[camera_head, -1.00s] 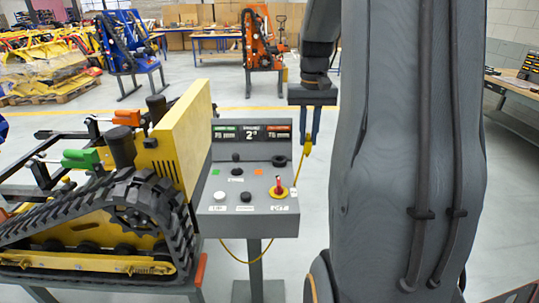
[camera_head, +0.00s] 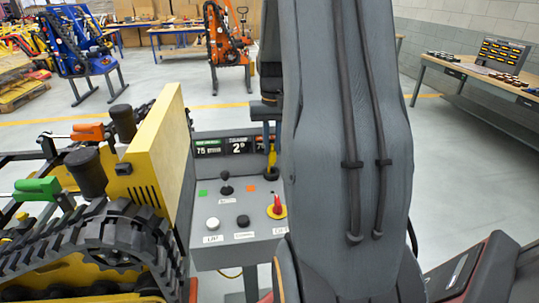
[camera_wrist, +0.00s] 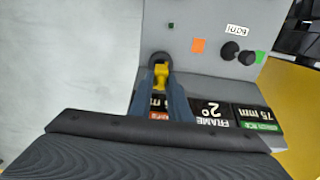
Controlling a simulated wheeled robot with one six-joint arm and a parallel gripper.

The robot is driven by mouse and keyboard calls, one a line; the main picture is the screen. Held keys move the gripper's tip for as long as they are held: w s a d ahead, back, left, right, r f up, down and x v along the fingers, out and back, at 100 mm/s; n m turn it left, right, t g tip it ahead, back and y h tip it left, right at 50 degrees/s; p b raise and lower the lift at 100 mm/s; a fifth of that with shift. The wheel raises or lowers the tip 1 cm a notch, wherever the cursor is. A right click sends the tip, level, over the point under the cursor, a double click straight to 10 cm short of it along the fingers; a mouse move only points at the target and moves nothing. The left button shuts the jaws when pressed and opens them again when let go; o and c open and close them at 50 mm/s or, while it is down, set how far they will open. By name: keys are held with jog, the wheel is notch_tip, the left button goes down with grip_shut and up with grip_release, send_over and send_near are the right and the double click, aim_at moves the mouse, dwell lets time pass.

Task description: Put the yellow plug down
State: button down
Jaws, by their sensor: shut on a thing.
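The yellow plug (camera_wrist: 161,76) is held between the blue-grey fingers of my gripper (camera_wrist: 162,86) in the wrist view. The plug (camera_head: 272,156) also shows in the head view, beside my arm, at the black round socket (camera_head: 271,172) on the grey control panel (camera_head: 205,257). The dark ring of the socket shows around the plug's end in the wrist view (camera_wrist: 158,57). I cannot tell whether the plug is inside the socket or just over it. My arm hides the panel's right side and most of the gripper in the head view.
A small black joystick (camera_head: 226,187), white knob (camera_head: 213,223), black knob (camera_head: 243,221) and red switch on a yellow base (camera_head: 277,208) stand on the panel. A yellow tracked carrier with an upright plate (camera_head: 158,150) is close on the left. Open floor lies behind.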

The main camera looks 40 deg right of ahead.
aim_at(271, 150)
notch_tip(271, 150, down, 3)
jog(key=shift+s+f+p, duration=0.1)
jog(key=shift+p, duration=0.4)
jog(key=shift+w+a+f, duration=0.25)
jog(key=shift+s+d+f, duration=0.1)
jog(key=shift+d+f, duration=0.05)
jog(key=shift+f, duration=0.25)
jog(key=c, duration=1.7)
grip_release()
jog(key=shift+o, duration=0.2)
